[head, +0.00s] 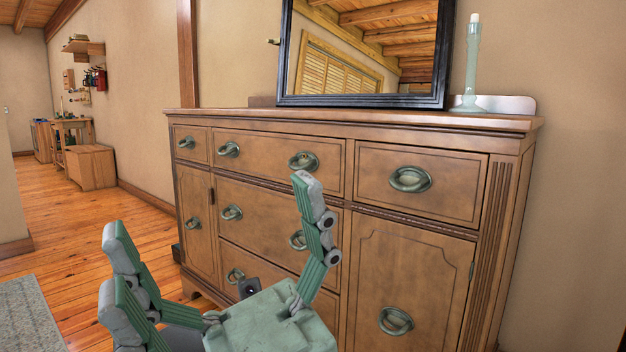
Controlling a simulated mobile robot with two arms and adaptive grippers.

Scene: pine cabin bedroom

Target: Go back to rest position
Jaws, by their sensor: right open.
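My right gripper (208,222) is in the lower middle of the head view, in front of the wooden dresser (415,263). Its green and grey fingers are spread wide, and it is open. Nothing shows between the fingers. The fingers overlap part of the dresser's front in the picture; I cannot tell how large the gap is. My left gripper does not show.
A black-framed mirror (441,58) and a green candlestick (470,72) with a pale candle stand on the dresser. Its drawers look shut. Open wooden floor (62,225) lies to the left, with a grey rug (28,318) and a far wooden chest (92,168).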

